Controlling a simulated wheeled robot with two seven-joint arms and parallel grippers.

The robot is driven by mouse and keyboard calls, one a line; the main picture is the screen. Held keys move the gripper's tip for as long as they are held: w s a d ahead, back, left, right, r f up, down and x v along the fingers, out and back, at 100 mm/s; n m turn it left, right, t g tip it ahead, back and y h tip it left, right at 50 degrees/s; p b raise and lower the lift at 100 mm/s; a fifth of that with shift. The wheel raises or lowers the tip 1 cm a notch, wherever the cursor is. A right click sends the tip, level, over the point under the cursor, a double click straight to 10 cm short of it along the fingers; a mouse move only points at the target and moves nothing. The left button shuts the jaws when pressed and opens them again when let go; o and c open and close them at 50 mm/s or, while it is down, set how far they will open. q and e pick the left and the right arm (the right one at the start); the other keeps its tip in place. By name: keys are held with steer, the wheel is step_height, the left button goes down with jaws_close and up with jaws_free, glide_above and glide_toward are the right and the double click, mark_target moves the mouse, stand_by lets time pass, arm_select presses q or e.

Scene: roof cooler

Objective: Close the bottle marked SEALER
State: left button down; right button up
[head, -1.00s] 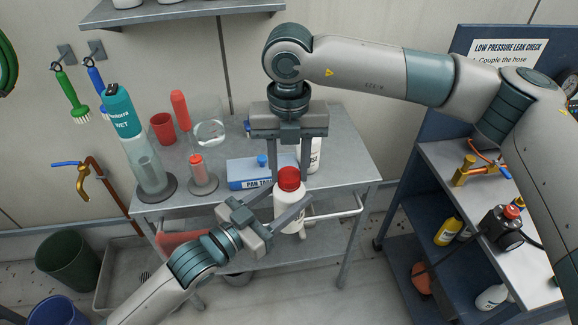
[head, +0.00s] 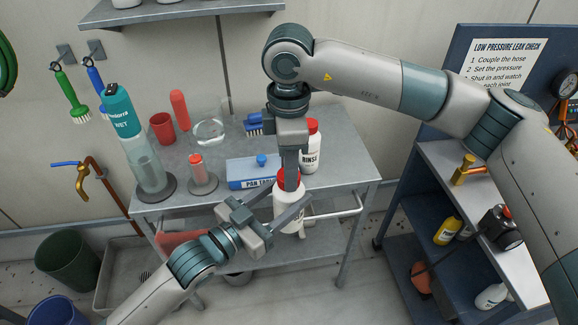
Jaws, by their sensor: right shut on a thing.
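A white bottle (head: 287,215) with a red cap (head: 281,178) is upright at the front edge of the cart; its label is mostly hidden, so I cannot read SEALER. My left gripper (head: 277,207) comes in from the lower left, with its fingers on either side of the bottle's body, shut on it. My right gripper (head: 291,180) points straight down from above and is shut on the red cap at the bottle's top. Its near finger covers part of the cap. Whether the cap is fully seated is hard to tell.
A white RINSE bottle (head: 311,150) with a red cap stands just behind. A blue PAN TABS box (head: 250,172), a blue brush (head: 254,124), a glass beaker (head: 209,131) and a red cup (head: 163,128) are on the cart (head: 345,155). The cart's right side is clear.

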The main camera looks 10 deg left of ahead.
steer(key=shift+w+m, duration=0.1)
steer(key=shift+m, duration=0.5)
steer(key=shift+r, duration=0.1)
steer(key=o, duration=1)
steer(key=shift+r, duration=2.2)
steer(key=shift+c, duration=0.4)
